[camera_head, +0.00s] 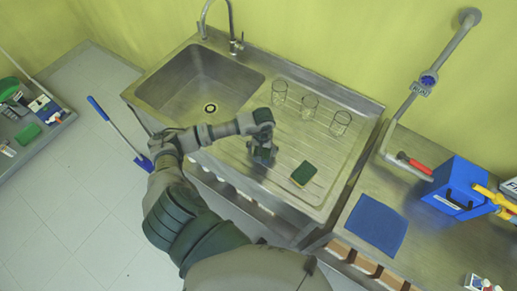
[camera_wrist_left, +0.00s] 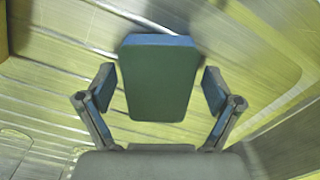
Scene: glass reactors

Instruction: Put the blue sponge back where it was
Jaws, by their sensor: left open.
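The blue sponge (camera_wrist_left: 160,82), with a green top face and a blue edge, shows in the left wrist view between the fingers of my left gripper (camera_wrist_left: 158,92). The fingers are open, with a gap on each side of it. It seems to rest on the ribbed metal drainboard (camera_wrist_left: 50,75). In the head view my left gripper (camera_head: 262,156) is low over the drainboard, and the sponge is mostly hidden there. A second sponge (camera_head: 303,174), green with a yellow edge, lies to the right of the gripper. My right gripper is out of view.
Several glasses (camera_head: 310,106) stand behind the gripper on the drainboard. The sink basin (camera_head: 190,85) and faucet (camera_head: 234,42) are to the left and behind. A blue mat (camera_head: 377,224) and blue box (camera_head: 456,187) are on the right counter.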

